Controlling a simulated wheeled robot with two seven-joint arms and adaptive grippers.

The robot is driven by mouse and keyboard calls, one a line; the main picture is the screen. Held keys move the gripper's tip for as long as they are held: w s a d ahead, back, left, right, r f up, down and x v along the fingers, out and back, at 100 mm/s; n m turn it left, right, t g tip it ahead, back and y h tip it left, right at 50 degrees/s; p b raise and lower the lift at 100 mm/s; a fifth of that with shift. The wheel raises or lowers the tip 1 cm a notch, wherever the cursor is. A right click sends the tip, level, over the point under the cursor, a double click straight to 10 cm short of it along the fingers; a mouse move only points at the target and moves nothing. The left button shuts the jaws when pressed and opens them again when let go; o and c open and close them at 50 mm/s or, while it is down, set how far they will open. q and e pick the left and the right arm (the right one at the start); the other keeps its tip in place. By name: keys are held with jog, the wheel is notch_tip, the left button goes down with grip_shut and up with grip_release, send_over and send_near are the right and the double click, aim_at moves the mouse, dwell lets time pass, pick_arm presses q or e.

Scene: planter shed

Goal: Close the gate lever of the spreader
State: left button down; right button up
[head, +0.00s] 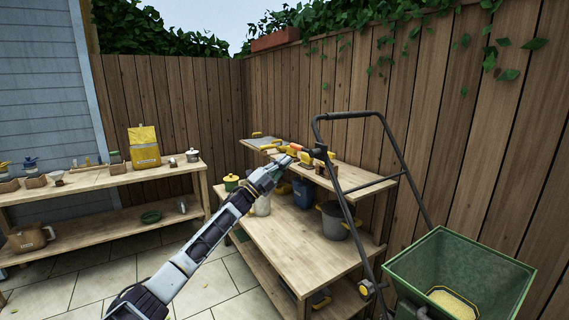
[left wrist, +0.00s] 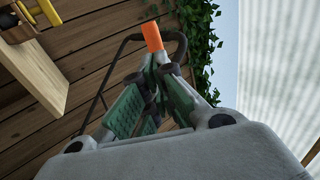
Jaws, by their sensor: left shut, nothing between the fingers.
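The spreader's green hopper (head: 460,272) stands at the lower right of the head view, with yellowish grain inside. Its black tube handle (head: 350,114) rises to the left. The orange-tipped gate lever (head: 296,147) shows near the handle's left side; in the left wrist view its orange end (left wrist: 151,36) appears just past my fingertips. My left gripper (head: 282,161) is shut and empty, close to the orange end. In the left wrist view its fingers (left wrist: 150,75) are together; I cannot tell whether they touch the lever. My right gripper is out of view.
A wooden bench (head: 275,235) with a raised shelf, pots and a grey bucket (head: 335,222) is beside the handle. A second bench (head: 110,180) with a yellow bag (head: 144,147) stands at the left. A wooden fence (head: 480,130) closes off the right. Paved floor is free between benches.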

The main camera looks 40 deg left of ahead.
pick_arm(q)
jog(key=b+v, duration=0.1)
jog(key=v, duration=0.9)
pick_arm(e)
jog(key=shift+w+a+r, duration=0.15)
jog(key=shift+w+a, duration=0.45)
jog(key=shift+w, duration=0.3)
pick_arm(q)
jog(key=shift+s+a+f, duration=0.1)
jog(key=shift+f, duration=0.05)
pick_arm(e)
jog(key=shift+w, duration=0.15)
